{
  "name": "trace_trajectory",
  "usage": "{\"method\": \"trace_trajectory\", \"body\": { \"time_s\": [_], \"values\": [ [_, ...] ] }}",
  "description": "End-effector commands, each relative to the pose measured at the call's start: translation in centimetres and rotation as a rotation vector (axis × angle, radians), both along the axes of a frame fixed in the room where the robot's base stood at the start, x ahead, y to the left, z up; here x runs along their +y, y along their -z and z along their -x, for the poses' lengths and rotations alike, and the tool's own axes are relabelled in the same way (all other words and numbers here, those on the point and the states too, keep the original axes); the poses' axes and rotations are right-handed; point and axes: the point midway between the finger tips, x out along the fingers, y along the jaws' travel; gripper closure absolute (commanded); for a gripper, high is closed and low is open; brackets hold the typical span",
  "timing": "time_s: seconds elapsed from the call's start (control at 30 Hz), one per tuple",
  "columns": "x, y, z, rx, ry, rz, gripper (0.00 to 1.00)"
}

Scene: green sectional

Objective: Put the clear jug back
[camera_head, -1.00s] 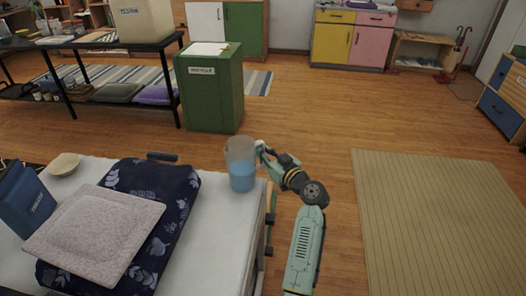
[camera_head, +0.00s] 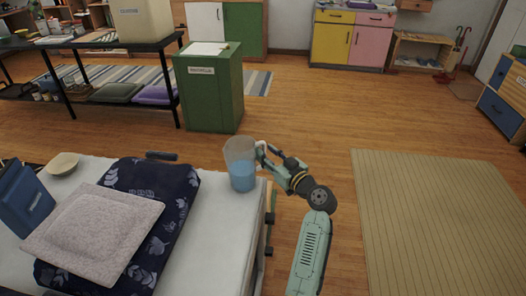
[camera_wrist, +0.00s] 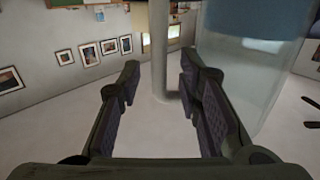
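The clear jug (camera_head: 240,165), with blue in its lower part, stands upright near the right end of the white-topped table. My gripper (camera_head: 262,150) is at the jug's right side, by its handle. In the wrist view the jug (camera_wrist: 250,75) fills the upper right, seemingly upside down. My gripper (camera_wrist: 158,88) shows there with its two fingers apart. A pale upright bar, seemingly the jug's handle (camera_wrist: 159,45), lies between or just beyond the fingers. I cannot tell whether they touch it.
A dark patterned cloth (camera_head: 170,190) and a pale cushion (camera_head: 95,230) lie left of the jug, with a bowl (camera_head: 62,163) and blue bin (camera_head: 22,200) beyond. A green recycle box (camera_head: 210,95) stands behind the table. Floor to the right is open, with a beige rug (camera_head: 440,220).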

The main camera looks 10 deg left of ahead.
Motion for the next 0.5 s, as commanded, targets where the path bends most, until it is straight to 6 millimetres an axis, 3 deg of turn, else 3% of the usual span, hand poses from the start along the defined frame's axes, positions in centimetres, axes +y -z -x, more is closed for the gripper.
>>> {"method": "trace_trajectory", "body": {
  "time_s": [0.2,0.5],
  "values": [
    [-3.7,0.4,3.5,-0.001,0.004,0.001,0.68],
    [-6.4,0.1,6.3,0.0,0.001,0.001,0.68]
  ]
}}
